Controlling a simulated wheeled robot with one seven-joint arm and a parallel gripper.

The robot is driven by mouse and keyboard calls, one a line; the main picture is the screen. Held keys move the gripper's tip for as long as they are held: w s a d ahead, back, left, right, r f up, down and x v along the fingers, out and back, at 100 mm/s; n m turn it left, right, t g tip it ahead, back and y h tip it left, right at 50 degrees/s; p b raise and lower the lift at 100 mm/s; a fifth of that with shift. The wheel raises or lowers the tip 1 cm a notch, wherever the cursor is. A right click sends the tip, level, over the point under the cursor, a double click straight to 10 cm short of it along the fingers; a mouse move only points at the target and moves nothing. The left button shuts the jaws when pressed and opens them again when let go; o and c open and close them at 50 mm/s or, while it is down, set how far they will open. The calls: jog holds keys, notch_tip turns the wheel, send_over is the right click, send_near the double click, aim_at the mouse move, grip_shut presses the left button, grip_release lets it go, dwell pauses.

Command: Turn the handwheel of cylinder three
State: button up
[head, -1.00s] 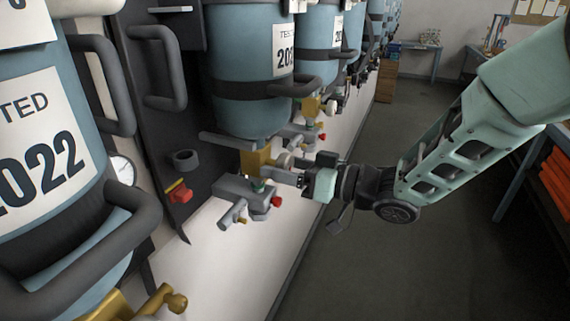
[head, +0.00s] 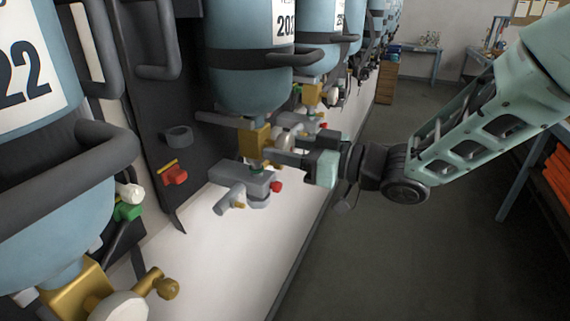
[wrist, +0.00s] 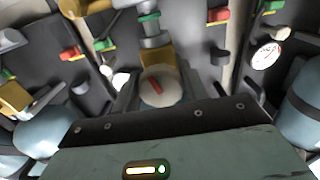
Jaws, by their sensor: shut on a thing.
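A blue cylinder (head: 250,90) hangs upside down in the rack, its label partly cut off by the picture's top. I cannot read a cylinder number. A brass valve (head: 255,141) is below it, with a pale round handwheel (head: 284,142) facing my arm. In the wrist view the handwheel (wrist: 160,88) shows a red mark at its centre. My gripper (head: 284,155) is at this handwheel, shut on it with one finger on either side. The near finger partly hides the wheel in the head view.
A grey fitting with a red knob (head: 276,187) sits just below the valve. A nearer cylinder (head: 45,215) with a brass valve (head: 75,287) is at the left. More cylinders recede behind. Open floor (head: 400,250) lies to the right, with a bench (head: 525,175) at the edge.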

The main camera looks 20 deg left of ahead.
jog(key=n+b, duration=0.2)
jog(key=b, duration=0.1)
jog(key=n+b, duration=0.2)
jog(key=b, duration=0.2)
jog(key=shift+w+f+n, duration=0.1)
jog(key=shift+f+n, duration=0.2)
jog(key=shift+f, duration=0.05)
jog(key=n+b, duration=0.2)
jog(key=b, duration=0.2)
jog(key=shift+r+n, duration=0.15)
jog(key=shift+n, duration=0.25)
jog(key=shift+r+n+b, duration=0.1)
jog(key=shift+n+b, duration=0.5)
jog(key=shift+b, duration=0.15)
jog(key=shift+r+n, duration=0.15)
jog(key=shift+n, duration=0.15)
jog(key=o, duration=1)
jog(key=s+d+b, duration=0.1)
jog(key=d+b, duration=0.2)
jog(key=d, duration=1.4)
jog(key=shift+s+d+b, duration=0.2)
jog(key=shift+b, duration=0.15)
